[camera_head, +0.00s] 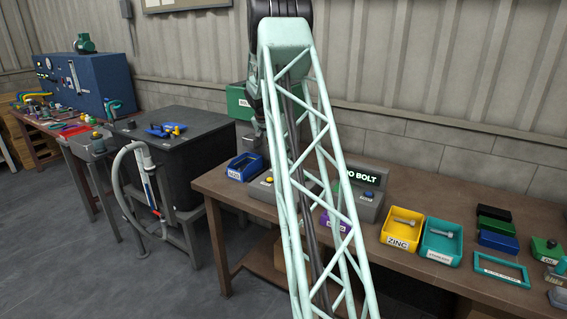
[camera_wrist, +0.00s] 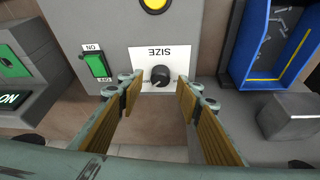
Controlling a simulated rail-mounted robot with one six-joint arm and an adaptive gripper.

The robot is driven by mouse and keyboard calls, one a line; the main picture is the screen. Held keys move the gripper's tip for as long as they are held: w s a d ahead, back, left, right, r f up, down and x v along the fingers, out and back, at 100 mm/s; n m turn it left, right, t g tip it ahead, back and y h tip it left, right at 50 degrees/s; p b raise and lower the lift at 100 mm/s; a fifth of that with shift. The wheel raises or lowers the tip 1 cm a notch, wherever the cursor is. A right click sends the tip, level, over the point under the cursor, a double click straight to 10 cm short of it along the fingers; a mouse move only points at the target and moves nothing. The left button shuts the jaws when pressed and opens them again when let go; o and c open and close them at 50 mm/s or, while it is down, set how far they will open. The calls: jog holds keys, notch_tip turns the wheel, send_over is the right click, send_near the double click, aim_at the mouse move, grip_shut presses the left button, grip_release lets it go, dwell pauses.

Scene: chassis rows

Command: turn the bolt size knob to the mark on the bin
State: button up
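The size knob (camera_wrist: 160,75) is a small round black knob on a white plate marked SIZE (camera_wrist: 143,57), upside down in the wrist view. The plate is on a grey box (camera_wrist: 120,25) with a yellow button. My gripper (camera_wrist: 158,84) is open, its two tan-padded fingers apart on either side of the knob and nothing held between them. I cannot tell the knob's exact setting. A blue bin (camera_wrist: 247,50) with a yellow stripe and small bolts is at right; it also shows in the head view (camera_head: 245,167), with a label too small to read surely. My arm hides the knob in the head view.
A green switch (camera_wrist: 97,66) marked ON sits beside the plate. A grey block (camera_wrist: 290,118) lies near the blue bin.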

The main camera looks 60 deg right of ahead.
jog(key=v, duration=1)
jog(key=shift+f, duration=0.1)
jog(key=shift+a, duration=0.1)
dwell(0.4)
